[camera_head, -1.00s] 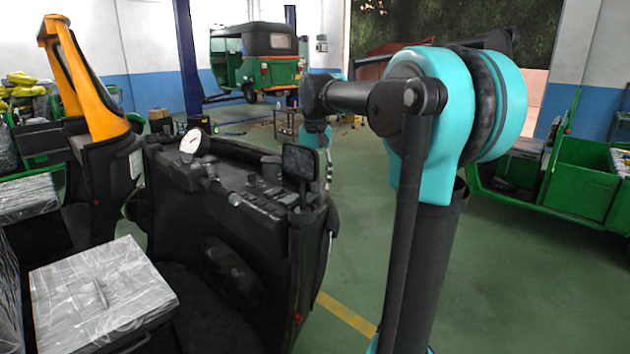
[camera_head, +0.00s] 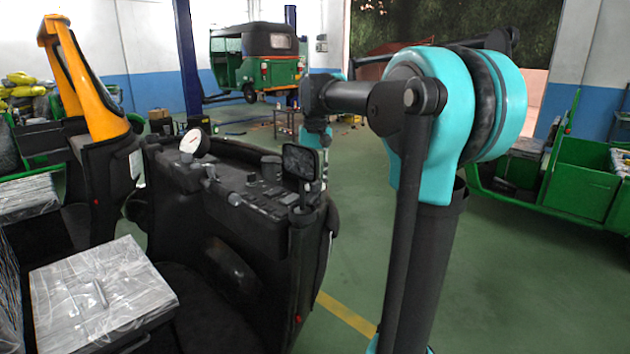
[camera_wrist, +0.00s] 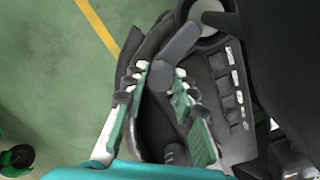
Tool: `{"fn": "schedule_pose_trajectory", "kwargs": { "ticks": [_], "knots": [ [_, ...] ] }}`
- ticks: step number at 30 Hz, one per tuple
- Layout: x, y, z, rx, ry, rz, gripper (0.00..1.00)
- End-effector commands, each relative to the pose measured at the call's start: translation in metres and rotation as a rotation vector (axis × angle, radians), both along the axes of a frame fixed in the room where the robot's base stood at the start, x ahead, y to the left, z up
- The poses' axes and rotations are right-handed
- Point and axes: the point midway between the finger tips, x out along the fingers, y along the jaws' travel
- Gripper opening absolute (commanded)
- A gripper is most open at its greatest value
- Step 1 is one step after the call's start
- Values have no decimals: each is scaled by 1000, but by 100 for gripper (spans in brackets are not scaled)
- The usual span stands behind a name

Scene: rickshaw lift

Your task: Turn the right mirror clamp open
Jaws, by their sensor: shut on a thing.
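The right mirror (camera_head: 301,161) stands at the right end of the black dashboard of the three-wheeler in the head view. My gripper (camera_wrist: 160,79) shows in the wrist view with its green-padded fingers on either side of a grey lever-like part (camera_wrist: 179,58), which I take to be the mirror clamp. The fingers are shut on its near end. The lever runs up and right to a round light-grey cap (camera_wrist: 205,12). In the head view my fingers are largely hidden behind the mirror, so the grip itself cannot be seen there.
A panel with a row of switches (camera_wrist: 235,90) lies just right of my fingers in the wrist view. Open green floor (camera_head: 350,250) with a yellow line lies right of the vehicle.

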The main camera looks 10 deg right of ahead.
Motion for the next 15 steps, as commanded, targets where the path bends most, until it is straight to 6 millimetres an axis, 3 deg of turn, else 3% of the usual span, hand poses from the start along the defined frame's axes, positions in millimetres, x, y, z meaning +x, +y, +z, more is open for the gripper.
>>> {"fn": "schedule_pose_trajectory", "kwargs": {
  "ticks": [15],
  "knots": [
    [0,0,0,-1,1,440,0]
  ]
}}
